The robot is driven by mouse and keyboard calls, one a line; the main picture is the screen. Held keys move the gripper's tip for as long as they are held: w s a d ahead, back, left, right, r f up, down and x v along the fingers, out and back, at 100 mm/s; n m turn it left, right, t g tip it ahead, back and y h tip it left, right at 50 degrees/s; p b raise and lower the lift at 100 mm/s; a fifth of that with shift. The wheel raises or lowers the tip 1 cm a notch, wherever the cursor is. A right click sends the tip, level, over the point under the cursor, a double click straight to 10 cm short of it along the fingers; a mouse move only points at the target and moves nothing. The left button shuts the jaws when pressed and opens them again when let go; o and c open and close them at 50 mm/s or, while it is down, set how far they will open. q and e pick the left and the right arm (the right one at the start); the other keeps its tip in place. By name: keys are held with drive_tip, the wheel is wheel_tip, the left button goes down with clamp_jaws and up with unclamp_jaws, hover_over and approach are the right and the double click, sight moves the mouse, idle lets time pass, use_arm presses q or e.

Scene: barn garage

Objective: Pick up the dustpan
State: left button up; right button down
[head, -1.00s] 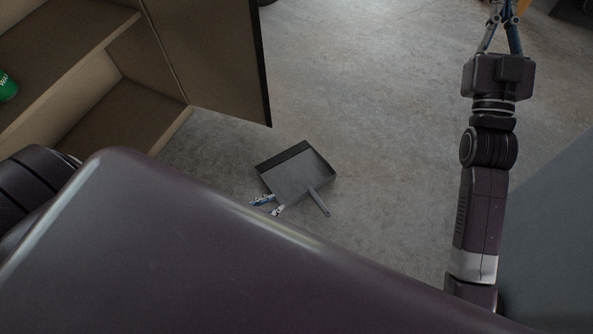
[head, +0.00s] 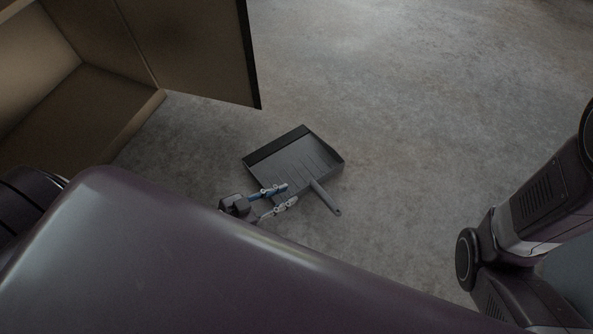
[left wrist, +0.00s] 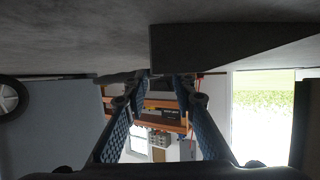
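The grey dustpan (head: 292,163) lies on the concrete floor, its handle (head: 327,200) pointing to the lower right. My left gripper (head: 288,195) is low beside the dustpan's near edge, just left of the handle. Its two fingers are apart, with nothing visibly held between them. In the left wrist view the gripper (left wrist: 158,88) also shows spread fingers, and a dark side of the dustpan (left wrist: 215,45) shows at the upper right. Whether a finger touches the pan, I cannot tell. My right gripper is out of view.
An open wooden cabinet (head: 85,105) stands at the upper left, its door (head: 190,50) reaching toward the dustpan. The floor (head: 430,110) to the right of and beyond the dustpan is clear. My right arm is at the lower right.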

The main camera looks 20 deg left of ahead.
sight(301, 192)
use_arm(q)
drive_tip(key=b+x, duration=0.1)
drive_tip(key=x, duration=0.1)
drive_tip(key=shift+w+d+f+b, duration=0.15)
drive_tip(key=shift+w+f+b, duration=0.1)
drive_tip(key=shift+w+b, duration=0.05)
drive_tip(key=b+x, duration=0.1)
drive_tip(key=b, duration=0.1)
drive_tip(key=b+x, duration=0.1)
drive_tip(key=x, duration=0.1)
drive_tip(key=shift+w+f+b, duration=0.15)
drive_tip(key=shift+f+b, duration=0.2)
drive_tip(key=shift+w+d+f, duration=0.1)
drive_tip(key=shift+w+d, duration=0.05)
drive_tip(key=shift+w, duration=0.15)
drive_tip(key=shift+w+d+b, duration=0.1)
drive_tip(key=shift+w+b, duration=0.1)
drive_tip(key=shift+b, duration=0.1)
clamp_jaws()
